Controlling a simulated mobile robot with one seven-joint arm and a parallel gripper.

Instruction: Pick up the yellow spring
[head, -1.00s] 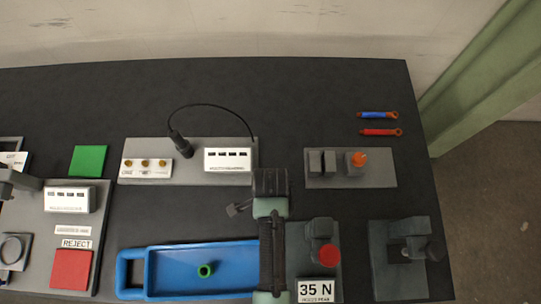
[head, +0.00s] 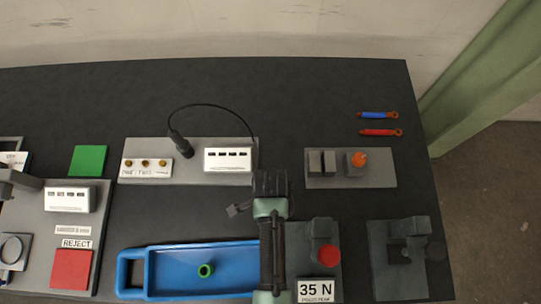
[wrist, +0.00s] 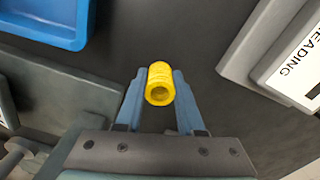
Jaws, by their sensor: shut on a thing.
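The yellow spring (wrist: 159,86) shows in the wrist view as a ribbed hollow cylinder with its open end toward the camera. My gripper (wrist: 160,75) has its two blue-grey fingers against the left and right sides of the spring and is shut on it. Dark bench surface shows around the spring; I cannot tell how high it is above the bench. In the head view my arm hides the spring and the fingers.
A blue tray (head: 135,271) with a green ring-shaped piece (head: 206,270) lies left of my arm. A grey panel with a white display (head: 228,159) is behind it. The red-button unit (head: 325,255) stands close at the right. Blue and red links (head: 380,132) lie at the back right.

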